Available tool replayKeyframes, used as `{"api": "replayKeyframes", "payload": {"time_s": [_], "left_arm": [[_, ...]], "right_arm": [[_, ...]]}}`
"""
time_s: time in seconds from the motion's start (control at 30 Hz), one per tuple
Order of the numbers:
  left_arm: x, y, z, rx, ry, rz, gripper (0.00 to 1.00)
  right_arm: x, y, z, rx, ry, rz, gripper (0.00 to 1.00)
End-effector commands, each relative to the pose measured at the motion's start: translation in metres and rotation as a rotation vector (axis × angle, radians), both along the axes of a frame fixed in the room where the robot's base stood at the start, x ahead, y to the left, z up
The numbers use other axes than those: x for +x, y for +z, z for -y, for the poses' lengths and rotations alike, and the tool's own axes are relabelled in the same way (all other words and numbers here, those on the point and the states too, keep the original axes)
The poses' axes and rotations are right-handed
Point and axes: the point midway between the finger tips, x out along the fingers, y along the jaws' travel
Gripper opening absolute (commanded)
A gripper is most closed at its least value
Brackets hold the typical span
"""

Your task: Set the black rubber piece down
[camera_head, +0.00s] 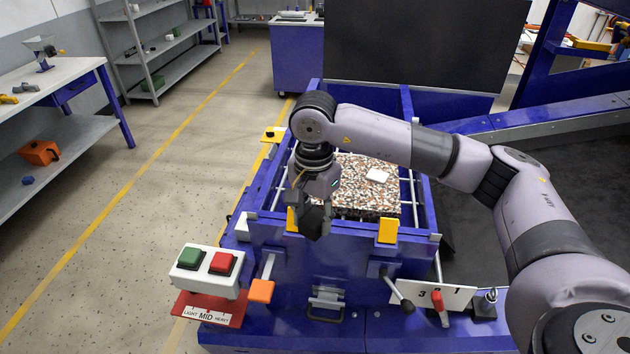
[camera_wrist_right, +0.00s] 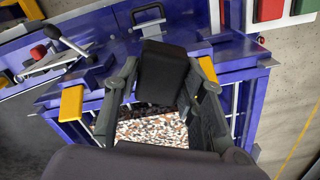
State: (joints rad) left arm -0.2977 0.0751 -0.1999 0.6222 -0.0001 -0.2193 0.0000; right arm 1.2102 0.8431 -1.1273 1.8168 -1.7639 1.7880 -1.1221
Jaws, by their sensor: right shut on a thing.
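My right gripper (camera_head: 315,222) is at the front edge of the blue machine, above its near wall. It is shut on a black rubber piece (camera_wrist_right: 162,72), a dark block that shows clearly between the two fingers in the right wrist view. In the head view the piece is hard to tell apart from the dark fingers. My left gripper is in neither view.
A white box with green and red buttons (camera_head: 207,269) stands front left over a red LIGHT/MID/HEAVY plate. Yellow blocks (camera_head: 388,231) and an orange knob (camera_head: 261,291) are on the machine front. A red-handled lever (camera_head: 440,309) is at the right. Floor to the left is clear.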

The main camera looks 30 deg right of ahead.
Motion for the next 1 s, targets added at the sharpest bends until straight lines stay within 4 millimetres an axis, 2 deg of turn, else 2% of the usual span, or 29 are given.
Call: {"api": "replayKeyframes", "payload": {"time_s": [0.03,0.2,0.4,0.57,0.73,1.0], "left_arm": [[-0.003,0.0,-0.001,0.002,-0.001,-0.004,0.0],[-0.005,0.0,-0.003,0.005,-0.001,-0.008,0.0],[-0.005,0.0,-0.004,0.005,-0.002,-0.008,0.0],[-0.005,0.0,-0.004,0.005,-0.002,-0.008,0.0],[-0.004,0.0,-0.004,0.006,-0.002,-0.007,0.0],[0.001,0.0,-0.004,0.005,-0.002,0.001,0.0]], "right_arm": [[-0.011,-0.018,-0.005,-0.001,0.12,-0.008,0.07],[-0.038,-0.068,-0.021,0.0,0.525,-0.005,0.07],[-0.061,-0.11,-0.035,0.001,0.875,-0.005,0.07],[-0.076,-0.138,-0.043,0.001,1.101,-0.005,0.07],[-0.076,-0.14,-0.048,0.003,1.133,0.004,0.07],[-0.076,-0.14,-0.045,0.001,1.125,0.0,0.07]]}}
